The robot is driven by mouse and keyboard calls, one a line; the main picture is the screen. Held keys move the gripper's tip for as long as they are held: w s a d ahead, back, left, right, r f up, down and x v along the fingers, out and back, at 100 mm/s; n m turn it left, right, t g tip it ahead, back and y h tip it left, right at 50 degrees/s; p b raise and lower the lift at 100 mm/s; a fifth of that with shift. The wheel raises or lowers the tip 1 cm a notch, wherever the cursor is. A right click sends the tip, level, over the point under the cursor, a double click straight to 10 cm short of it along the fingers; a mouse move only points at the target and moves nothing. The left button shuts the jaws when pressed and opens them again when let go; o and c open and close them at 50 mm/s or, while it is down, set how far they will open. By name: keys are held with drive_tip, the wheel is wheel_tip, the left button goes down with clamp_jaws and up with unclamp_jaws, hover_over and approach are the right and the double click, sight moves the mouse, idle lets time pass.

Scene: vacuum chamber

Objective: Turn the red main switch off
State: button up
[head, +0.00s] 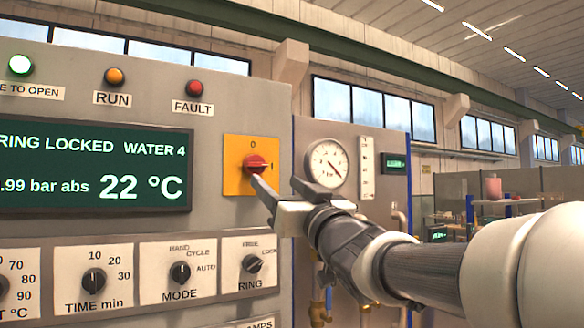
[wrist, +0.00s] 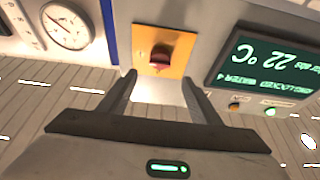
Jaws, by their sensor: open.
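The red main switch (head: 255,163) is a round knob on a yellow-orange plate (head: 235,182) on the grey panel. The plate has a 0 at the top and another mark at the right. The knob's handle looks turned toward the right-hand mark. My gripper (head: 262,190) is just in front of the plate, below and right of the knob. In the wrist view my gripper (wrist: 158,80) is open, with the red knob (wrist: 158,57) lying ahead between the two fingertips. It is not clearly touched by either finger. The wrist view shows the panel upside down.
A green display (head: 90,165) is left of the switch. MODE (head: 180,272) and RING (head: 251,264) knobs sit below it. RUN (head: 114,76) and FAULT (head: 195,88) lamps are above. A round gauge (head: 327,163) stands right, behind my wrist.

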sight(259, 166)
drive_tip(key=p+x, duration=0.1)
drive_tip(key=x, duration=1)
drive_tip(key=shift+a, duration=0.1)
drive_tip(key=c, duration=1)
drive_tip(key=shift+w+p, duration=0.1)
drive_tip(key=shift+p, duration=0.2)
drive_tip(key=shift+c, duration=0.2)
